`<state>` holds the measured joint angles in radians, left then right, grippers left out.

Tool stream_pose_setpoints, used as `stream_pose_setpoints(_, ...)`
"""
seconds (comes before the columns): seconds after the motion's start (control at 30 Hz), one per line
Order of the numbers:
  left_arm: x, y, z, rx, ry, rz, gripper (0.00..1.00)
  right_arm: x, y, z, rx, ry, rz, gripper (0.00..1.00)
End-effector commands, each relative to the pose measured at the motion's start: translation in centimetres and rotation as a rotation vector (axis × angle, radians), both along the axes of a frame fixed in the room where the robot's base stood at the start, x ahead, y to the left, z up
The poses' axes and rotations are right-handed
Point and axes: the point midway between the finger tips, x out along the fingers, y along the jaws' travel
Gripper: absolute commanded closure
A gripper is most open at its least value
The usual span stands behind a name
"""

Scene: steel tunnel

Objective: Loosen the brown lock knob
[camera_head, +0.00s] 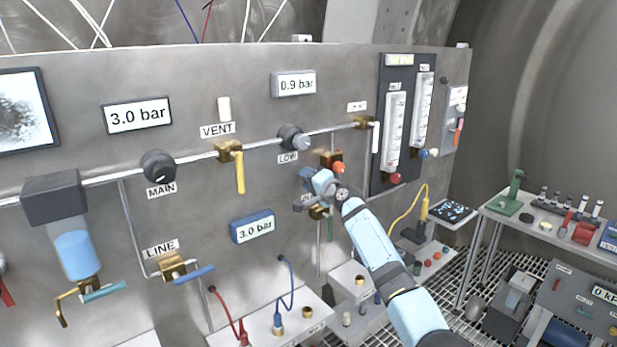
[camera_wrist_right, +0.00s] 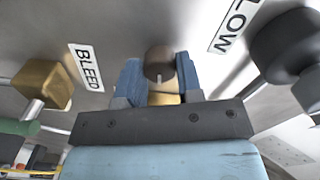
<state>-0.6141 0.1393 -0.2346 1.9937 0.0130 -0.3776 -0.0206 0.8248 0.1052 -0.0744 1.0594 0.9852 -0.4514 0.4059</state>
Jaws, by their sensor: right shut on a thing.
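The brown lock knob (camera_wrist_right: 158,62) is in the upper middle of the right wrist view, with a brass part (camera_wrist_right: 165,98) just below it. My right gripper (camera_wrist_right: 158,75) has one blue finger on each side of the knob and is shut on it. In the head view my right gripper (camera_head: 308,187) is at the panel, below and right of the LOW regulator. There the gripper hides the brown knob. My left gripper is not in view.
The LOW regulator's dark knob (camera_wrist_right: 285,45) is to the right in the wrist view. A brass valve (camera_wrist_right: 42,85) with a green handle is to the left, near the BLEED label (camera_wrist_right: 86,67). An orange knob (camera_head: 340,168) sits just right of my gripper.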

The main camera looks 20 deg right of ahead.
Motion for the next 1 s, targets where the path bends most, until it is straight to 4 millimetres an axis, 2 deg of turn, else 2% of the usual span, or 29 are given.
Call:
stream_pose_setpoints(0.4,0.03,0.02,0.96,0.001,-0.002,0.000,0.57,0.00,0.02,0.02,0.157,0.057,0.000,0.90)
stream_pose_setpoints(0.9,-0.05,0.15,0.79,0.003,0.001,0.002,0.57,0.01,-0.02,-0.02,0.174,0.063,0.000,0.90)
stream_pose_setpoints(0.93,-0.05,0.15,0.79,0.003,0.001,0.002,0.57,0.01,-0.02,-0.02,0.174,0.063,0.000,0.64)
stream_pose_setpoints(1.0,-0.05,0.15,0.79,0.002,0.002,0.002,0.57,0.01,-0.02,-0.02,0.173,0.063,0.000,0.48)
